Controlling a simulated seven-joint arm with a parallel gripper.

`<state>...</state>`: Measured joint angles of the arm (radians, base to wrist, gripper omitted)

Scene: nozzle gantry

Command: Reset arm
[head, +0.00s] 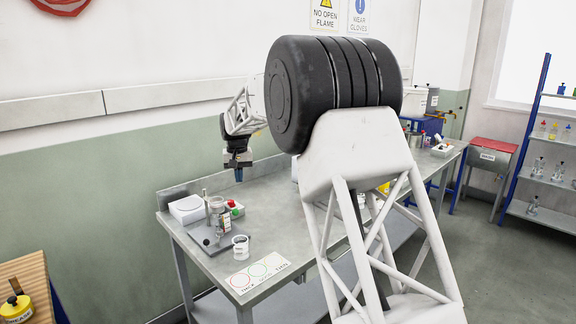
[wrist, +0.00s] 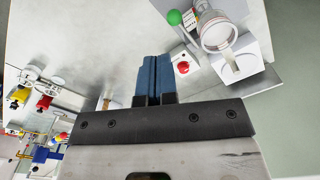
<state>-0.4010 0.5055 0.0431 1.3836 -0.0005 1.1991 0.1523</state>
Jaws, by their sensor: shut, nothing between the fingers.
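My gripper (head: 238,174) hangs over the metal workbench (head: 262,185), pointing down, above the bench's left half. In the wrist view its two blue fingers (wrist: 153,80) are pressed together with nothing between them. The gripper is apart from the things on the bench. My large black and white arm joint hides the middle of the bench in the head view.
A shelf of bottles (head: 546,150) stands right.

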